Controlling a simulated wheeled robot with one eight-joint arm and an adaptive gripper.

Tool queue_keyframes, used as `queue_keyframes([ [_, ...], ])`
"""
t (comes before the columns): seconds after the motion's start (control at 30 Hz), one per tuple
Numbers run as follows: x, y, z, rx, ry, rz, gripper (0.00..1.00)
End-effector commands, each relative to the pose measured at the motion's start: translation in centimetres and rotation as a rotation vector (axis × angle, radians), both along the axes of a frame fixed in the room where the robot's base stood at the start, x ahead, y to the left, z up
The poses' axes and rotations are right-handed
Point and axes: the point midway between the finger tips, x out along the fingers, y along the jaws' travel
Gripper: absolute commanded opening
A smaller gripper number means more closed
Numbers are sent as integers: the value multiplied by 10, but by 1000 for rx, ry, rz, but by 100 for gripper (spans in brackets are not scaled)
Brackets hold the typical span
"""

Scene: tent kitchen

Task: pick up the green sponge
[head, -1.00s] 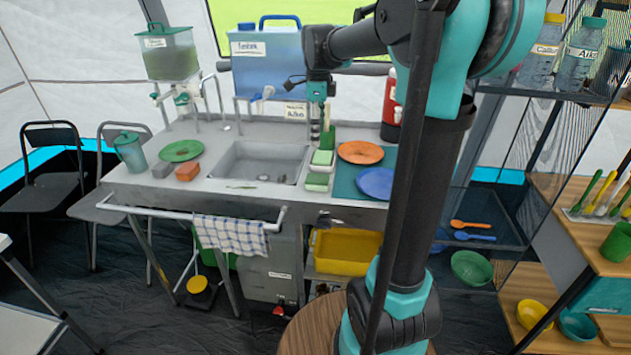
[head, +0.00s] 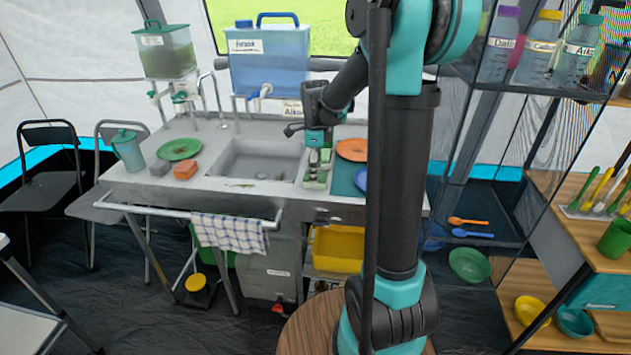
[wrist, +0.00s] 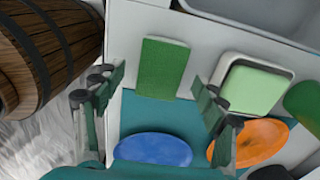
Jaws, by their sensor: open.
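The green sponge (wrist: 162,68) is a flat green block on the pale counter near its front edge, seen between my fingers in the wrist view. In the head view the sponge (head: 315,184) is small and partly hidden by my gripper (head: 319,158). My gripper (wrist: 158,80) is open and empty, with one finger to each side of the sponge in the wrist view. I cannot tell how high above it the fingertips are. A white-rimmed dish with a pale green block (wrist: 252,90) sits just right of the right finger.
A blue plate (wrist: 153,149) and an orange plate (wrist: 250,140) lie on a teal mat (wrist: 180,112). The sink (head: 258,160) is left of the sponge in the head view. A green bottle (wrist: 304,100) stands beyond the dish. A wooden barrel (wrist: 50,50) shows at left.

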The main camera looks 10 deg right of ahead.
Motion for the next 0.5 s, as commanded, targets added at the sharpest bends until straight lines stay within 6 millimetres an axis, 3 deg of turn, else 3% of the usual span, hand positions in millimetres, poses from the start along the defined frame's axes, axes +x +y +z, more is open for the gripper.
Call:
queue_keyframes([
  [0.2,1,0,-24,0,0,0,72],
  [0.47,0,0,-26,0,0,0,72],
  [0.5,0,0,-26,0,0,0,67],
])
